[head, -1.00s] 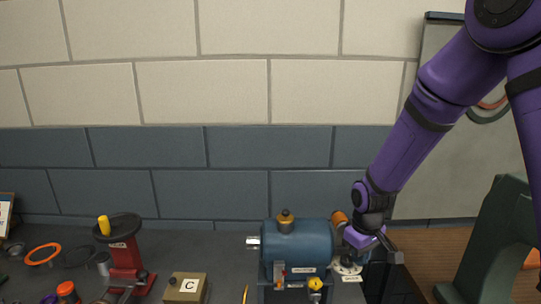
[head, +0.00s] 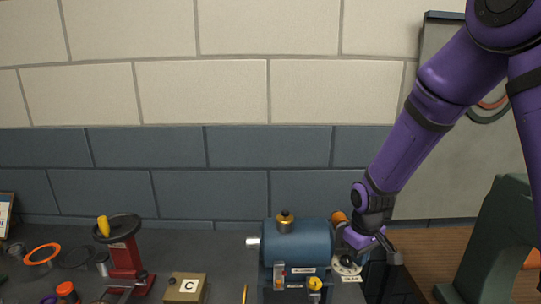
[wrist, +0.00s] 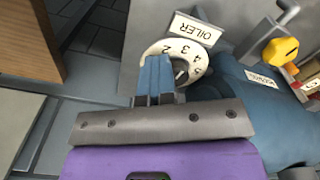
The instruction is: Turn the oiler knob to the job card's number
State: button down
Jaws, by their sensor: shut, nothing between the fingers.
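The oiler dial (wrist: 196,62) is a pale ring with black numbers, 2, 3, 4 and 5 among them, below a white OILER label (wrist: 196,29) in the wrist view. The dial also shows in the head view (head: 347,268), at the right end of the blue motor. My gripper (wrist: 156,62) is shut and empty, its blue fingers over the dial's left part. In the head view my gripper (head: 370,240) is beside the dial. No readable job card shows.
The blue motor (head: 303,245) has a brass cap on top. A yellow knob (wrist: 281,50) is close to the right of the dial. A box marked C (head: 186,288) and a red stand (head: 125,262) are farther left. A dark green frame (head: 495,245) stands at right.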

aim_at(352, 277)
jog(key=shift+s+a+f, duration=0.35)
jog(key=shift+s+f, duration=0.2)
jog(key=shift+s, duration=0.1)
jog(key=shift+s+a, duration=0.15)
jog(key=shift+a, duration=0.2)
jog(key=shift+s+a, duration=0.15)
jog(key=shift+a, duration=0.35)
jog(key=shift+s, duration=0.3)
jog(key=shift+w+r, duration=0.1)
jog(key=shift+r, duration=0.4)
notch_tip(352, 277, up, 5)
jog(key=shift+w+f, duration=0.1)
jog(key=shift+w, duration=0.05)
jog(key=shift+d+r, duration=0.2)
